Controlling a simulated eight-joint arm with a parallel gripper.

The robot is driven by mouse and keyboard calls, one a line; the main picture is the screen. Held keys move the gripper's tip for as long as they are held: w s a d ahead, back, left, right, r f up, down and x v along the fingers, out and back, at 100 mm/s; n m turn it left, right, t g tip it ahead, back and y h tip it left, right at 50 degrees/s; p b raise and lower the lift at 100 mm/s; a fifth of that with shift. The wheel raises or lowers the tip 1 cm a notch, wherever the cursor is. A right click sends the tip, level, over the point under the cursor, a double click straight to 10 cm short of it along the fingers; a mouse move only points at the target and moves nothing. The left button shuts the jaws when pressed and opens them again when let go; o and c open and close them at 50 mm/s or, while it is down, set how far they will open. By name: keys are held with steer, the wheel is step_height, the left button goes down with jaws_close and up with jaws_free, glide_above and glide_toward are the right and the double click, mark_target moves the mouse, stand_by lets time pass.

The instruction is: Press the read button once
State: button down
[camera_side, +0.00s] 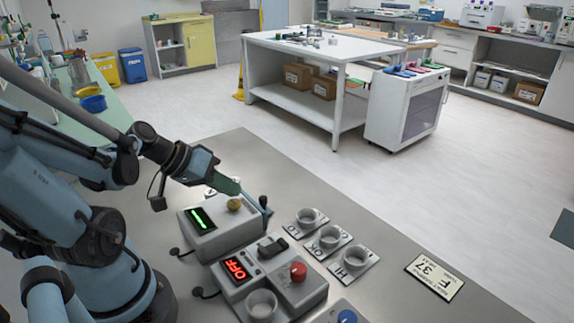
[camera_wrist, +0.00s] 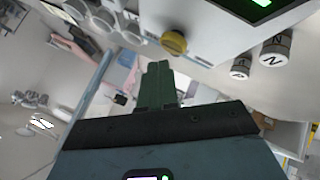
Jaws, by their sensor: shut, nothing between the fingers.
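A grey box (camera_side: 212,238) with a lit green display (camera_side: 201,218) stands on the grey table. A yellow button (camera_side: 234,205) sits on its top; I cannot read a label by it. The yellow button also shows in the wrist view (camera_wrist: 174,42), just beyond my fingertips and slightly right. My gripper (camera_side: 238,191) has green fingers, shut together and empty, with tips close above the button in the side view. The shut fingers show in the wrist view (camera_wrist: 159,66). I cannot tell whether the tips touch the button.
A second box (camera_side: 287,289) has a red "OFF" display (camera_side: 236,268), a black switch (camera_side: 271,247) and a red button (camera_side: 298,271). Several labelled cups (camera_side: 329,236) stand to the right. A card (camera_side: 434,277) reads "F 37". A blue knob (camera_side: 347,317) is at the bottom edge.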

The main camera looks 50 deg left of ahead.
mark_target(230, 203)
steer(key=shift+f, duration=0.4)
steer(key=shift+f, duration=0.5)
stand_by(0.8)
steer(key=shift+r, duration=0.95)
steer(key=shift+r, duration=2.5)
steer(key=shift+d, duration=0.1)
